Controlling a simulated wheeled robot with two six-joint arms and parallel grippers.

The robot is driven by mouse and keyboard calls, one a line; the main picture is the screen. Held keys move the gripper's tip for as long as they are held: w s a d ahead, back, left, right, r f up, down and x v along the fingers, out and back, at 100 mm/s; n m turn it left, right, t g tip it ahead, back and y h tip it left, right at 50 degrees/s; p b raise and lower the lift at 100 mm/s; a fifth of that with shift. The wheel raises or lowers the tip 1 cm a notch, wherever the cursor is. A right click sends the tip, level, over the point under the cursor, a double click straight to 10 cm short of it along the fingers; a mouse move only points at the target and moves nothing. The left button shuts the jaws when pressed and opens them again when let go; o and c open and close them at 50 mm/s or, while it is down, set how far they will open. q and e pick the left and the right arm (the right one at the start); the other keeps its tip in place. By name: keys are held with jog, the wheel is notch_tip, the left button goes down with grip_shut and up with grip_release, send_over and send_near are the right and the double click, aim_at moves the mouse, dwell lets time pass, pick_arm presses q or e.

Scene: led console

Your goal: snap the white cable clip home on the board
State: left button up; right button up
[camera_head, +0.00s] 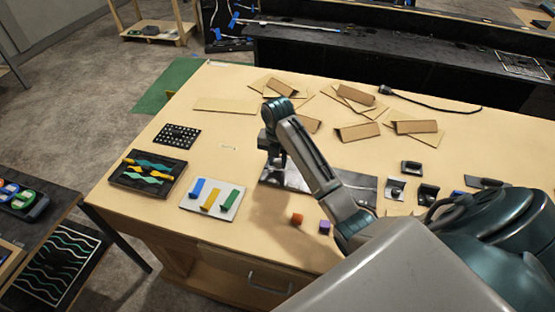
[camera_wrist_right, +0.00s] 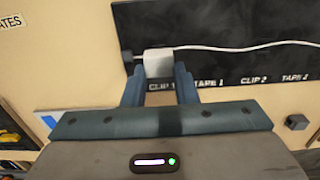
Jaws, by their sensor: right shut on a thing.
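The white cable clip (camera_wrist_right: 158,64) sits between the fingertips of my right gripper (camera_wrist_right: 158,72) in the right wrist view. The gripper is shut on it, over the left end of the black board (camera_wrist_right: 225,22), just above the label "CLIP 1". Whether the clip is seated on the board cannot be told. A white cable (camera_wrist_right: 245,48) runs right from the clip across the board. In the head view my right gripper (camera_head: 270,146) is low over the left end of the glossy board (camera_head: 298,181); the clip is hidden there. My left gripper is not in view.
An orange cube (camera_head: 296,218) and a purple cube (camera_head: 324,227) lie near the table's front edge. A tray with coloured strips (camera_head: 222,208) and a dark wavy-strip panel (camera_head: 124,181) lie left. Brown cardboard pieces (camera_head: 357,131) cover the back. Black fittings (camera_head: 428,193) stand right.

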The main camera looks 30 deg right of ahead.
jog(key=shift+f, duration=1.05)
dwell(1.3)
jog(key=shift+s+f, duration=0.15)
jog(key=shift+f, duration=0.1)
dwell(0.5)
jog(key=o, duration=1)
